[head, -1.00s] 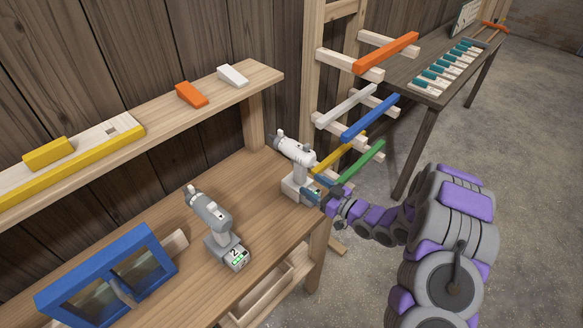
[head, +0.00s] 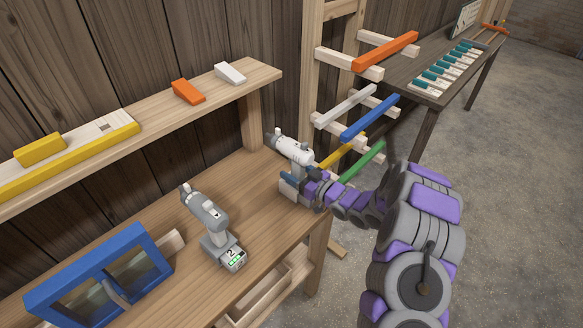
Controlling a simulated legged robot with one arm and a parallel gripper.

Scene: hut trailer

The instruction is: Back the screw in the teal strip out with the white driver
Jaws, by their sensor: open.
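The white driver (head: 293,148) stands upright at the right end of the workbench, its nose pointing left. My gripper (head: 300,178) is open at the driver's lower handle and base, with a dark finger showing at the left side of the handle. The fingers hide part of the handle and base, and I cannot tell whether they touch it. Several teal pieces (head: 448,69) lie in a row with pale pieces on the far table. I cannot make out a single teal strip or a screw in it.
A grey driver (head: 206,211) marked 2 stands nearer on the workbench (head: 180,270). A blue-framed box (head: 100,275) is at left. A shelf (head: 165,105) runs above the bench. A rack with coloured bars (head: 370,117) stands just beyond the white driver. Floor is clear at right.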

